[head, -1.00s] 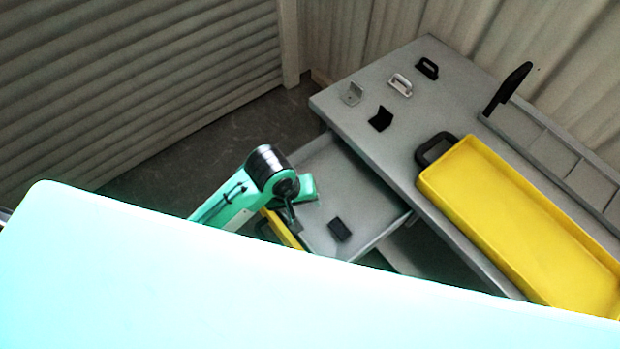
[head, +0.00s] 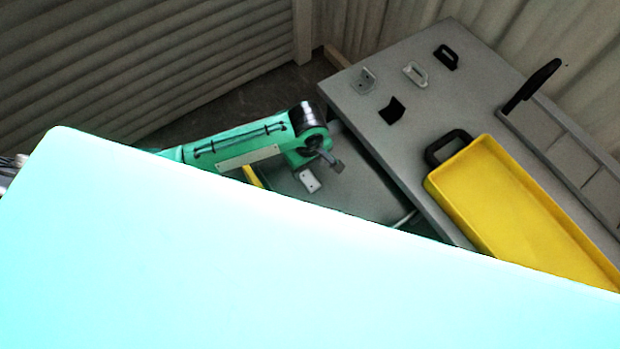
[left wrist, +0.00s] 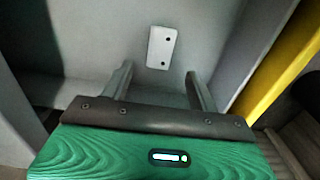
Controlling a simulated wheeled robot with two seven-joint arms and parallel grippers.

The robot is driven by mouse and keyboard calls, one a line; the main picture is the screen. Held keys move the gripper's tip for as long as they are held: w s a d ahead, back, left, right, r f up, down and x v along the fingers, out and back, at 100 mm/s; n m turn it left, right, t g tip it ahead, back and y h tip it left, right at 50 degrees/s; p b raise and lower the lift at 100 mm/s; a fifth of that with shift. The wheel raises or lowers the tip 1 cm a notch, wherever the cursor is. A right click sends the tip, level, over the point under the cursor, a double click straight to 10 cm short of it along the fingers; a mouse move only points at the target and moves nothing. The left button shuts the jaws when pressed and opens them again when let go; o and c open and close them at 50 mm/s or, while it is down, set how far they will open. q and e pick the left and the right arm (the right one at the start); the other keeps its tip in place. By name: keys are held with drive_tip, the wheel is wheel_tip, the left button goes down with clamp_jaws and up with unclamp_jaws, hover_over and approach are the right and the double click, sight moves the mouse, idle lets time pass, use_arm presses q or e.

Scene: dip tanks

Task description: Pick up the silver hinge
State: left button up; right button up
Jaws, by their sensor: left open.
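A small silver plate with two dark holes, which looks like a silver hinge (head: 308,180), lies in the grey drawer (head: 360,187) below the table. It also shows in the left wrist view (left wrist: 161,47), flat on the drawer floor, just beyond the fingertips and roughly centred between them. My left gripper (head: 332,161) is over the drawer, above and beside this piece. In the left wrist view its two fingers (left wrist: 158,72) are spread apart with nothing between them. Another silver angled piece with holes (head: 363,80) stands on the table. My right gripper is not in view.
On the grey table (head: 345,97) are a black angled piece (head: 392,110), a silver handle (head: 415,75), a black handle (head: 446,57) and a yellow tray (head: 520,215). A yellow edge (left wrist: 275,62) stands right of the fingers. A pale foreground surface hides the drawer's front.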

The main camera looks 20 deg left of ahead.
sight(307, 176)
use_arm(q)
drive_tip(key=shift+w+a+f, duration=0.1)
drive_tip(key=shift+f, duration=1.5)
drive_tip(key=shift+w+a+f, duration=0.1)
drive_tip(key=shift+f, duration=1.45)
drive_tip(key=shift+c, duration=0.4)
drive_tip(key=c, duration=1)
